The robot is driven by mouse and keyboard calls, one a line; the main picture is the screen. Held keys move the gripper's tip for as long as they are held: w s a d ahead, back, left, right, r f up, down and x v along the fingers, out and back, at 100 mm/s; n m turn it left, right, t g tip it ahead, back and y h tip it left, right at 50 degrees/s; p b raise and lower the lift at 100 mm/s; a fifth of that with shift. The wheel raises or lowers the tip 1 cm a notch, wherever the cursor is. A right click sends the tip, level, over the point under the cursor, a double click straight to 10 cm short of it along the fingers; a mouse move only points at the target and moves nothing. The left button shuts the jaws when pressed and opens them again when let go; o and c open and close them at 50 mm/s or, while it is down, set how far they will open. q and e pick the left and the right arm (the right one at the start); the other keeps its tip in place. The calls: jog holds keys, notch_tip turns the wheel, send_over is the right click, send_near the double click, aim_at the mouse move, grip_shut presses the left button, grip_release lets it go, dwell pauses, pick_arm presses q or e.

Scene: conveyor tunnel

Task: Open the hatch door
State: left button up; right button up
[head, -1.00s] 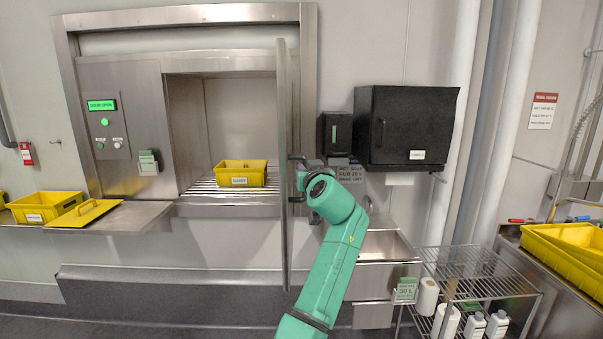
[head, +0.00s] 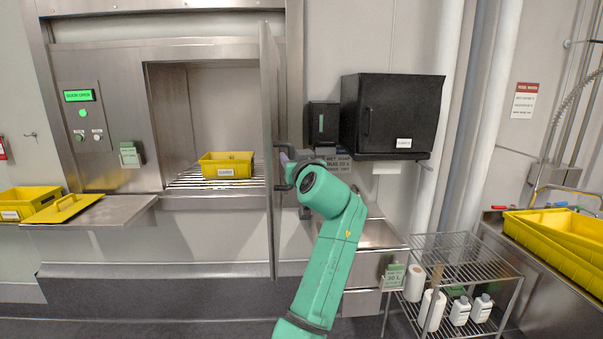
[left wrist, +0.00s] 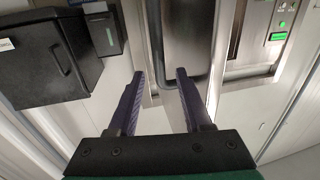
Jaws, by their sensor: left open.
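The hatch door (head: 268,130) is a tall steel panel standing swung out from the wall hatch, seen nearly edge-on in the head view. Its handle (head: 276,187) is a bar on the right-hand face. My left gripper (head: 285,168) is at this handle, with its wrist partly hiding it. In the left wrist view my left gripper (left wrist: 160,92) is open. My right gripper is not in view.
The hatch opening holds a yellow bin (head: 226,165) on rollers. A green display (head: 78,96) reads "DOOR OPEN". A black cabinet (head: 392,115) hangs right of the door. A steel shelf (head: 125,210) lies left.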

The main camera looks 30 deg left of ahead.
pick_arm(q)
jog(key=b+v, duration=0.3)
jog(key=v, duration=0.7)
jog(key=shift+s+d, duration=0.15)
jog(key=shift+d, duration=0.05)
